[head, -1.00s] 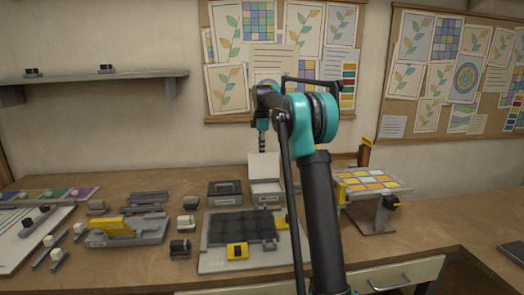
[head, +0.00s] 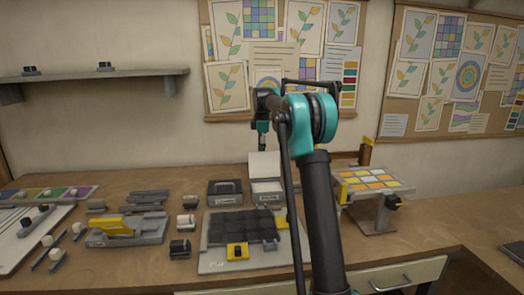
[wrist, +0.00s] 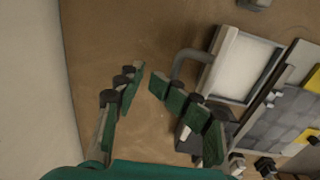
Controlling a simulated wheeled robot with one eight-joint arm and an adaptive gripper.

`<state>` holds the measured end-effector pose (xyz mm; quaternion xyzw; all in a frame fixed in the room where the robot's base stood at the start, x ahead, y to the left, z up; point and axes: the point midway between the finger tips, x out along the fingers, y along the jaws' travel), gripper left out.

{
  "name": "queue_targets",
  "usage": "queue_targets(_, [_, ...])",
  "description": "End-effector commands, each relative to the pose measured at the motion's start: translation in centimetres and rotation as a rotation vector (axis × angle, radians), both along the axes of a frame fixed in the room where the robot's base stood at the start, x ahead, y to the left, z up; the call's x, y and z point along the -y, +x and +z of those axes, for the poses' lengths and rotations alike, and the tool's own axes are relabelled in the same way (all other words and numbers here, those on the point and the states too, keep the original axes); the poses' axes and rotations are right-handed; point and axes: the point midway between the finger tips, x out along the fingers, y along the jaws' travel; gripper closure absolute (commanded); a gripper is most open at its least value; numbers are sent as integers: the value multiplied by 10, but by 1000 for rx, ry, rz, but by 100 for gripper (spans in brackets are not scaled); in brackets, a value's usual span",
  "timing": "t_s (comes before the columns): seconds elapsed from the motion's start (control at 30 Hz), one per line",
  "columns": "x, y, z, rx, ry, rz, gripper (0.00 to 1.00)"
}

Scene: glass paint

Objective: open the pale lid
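The pale lid (head: 265,164) stands raised, roughly upright, at the back of a pale box (head: 267,188) in the head view. The box's white inside faces up. In the wrist view the lid (wrist: 221,60) shows nearly edge-on, with a grey handle (wrist: 190,58) on its outer side; the pale box (wrist: 246,66) lies to its right. My gripper (wrist: 147,78) has its fingers a little apart with nothing between them, left of and apart from the handle. In the head view my gripper is mostly hidden behind the raised lid.
A dark box (head: 225,195) stands left of the pale box. A board with dark tiles (head: 206,262) lies in front, and a raised stand with coloured panes (head: 372,181) is on the right. The wall (wrist: 30,90) is close behind my gripper. Bare bench lies beneath it.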

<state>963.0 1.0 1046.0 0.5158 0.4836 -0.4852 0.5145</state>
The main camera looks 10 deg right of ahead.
Motion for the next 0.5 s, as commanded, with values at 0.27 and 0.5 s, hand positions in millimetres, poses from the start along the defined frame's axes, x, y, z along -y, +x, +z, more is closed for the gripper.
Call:
queue_targets(0.27, [0, -2, 2, -4, 0, -1, 71])
queue_targets(0.5, [0, -3, 13, -5, 0, -1, 71])
